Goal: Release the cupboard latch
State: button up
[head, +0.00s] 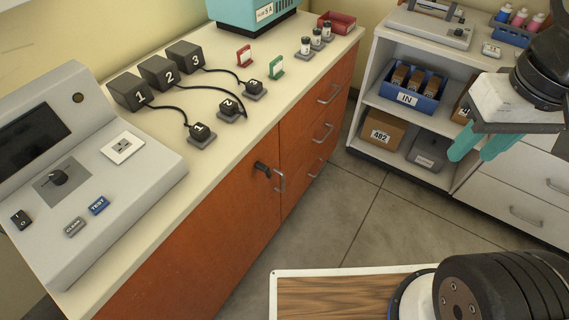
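The cupboard latch (262,169) is a small black piece on the orange cupboard front (215,235), near the door's upper right corner. The door looks closed. My gripper (473,156) has teal fingers and hangs at the right, in front of the shelf unit, far from the latch. Its fingers point down and left with a gap between them, and nothing shows in it.
The cream counter (155,205) carries a grey control console (90,190), numbered black blocks (168,74) and cabled plugs. Silver-handled drawers (322,130) lie right of the cupboard. An open shelf unit (375,100) stands at right. Grey floor (345,215) between is clear.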

aim_at(264, 168)
jog(key=z, duration=1.45)
jog(key=k, duration=1)
jog(key=u, duration=2)
jog(key=i, duration=0.5)
jog(key=u, duration=0.05)
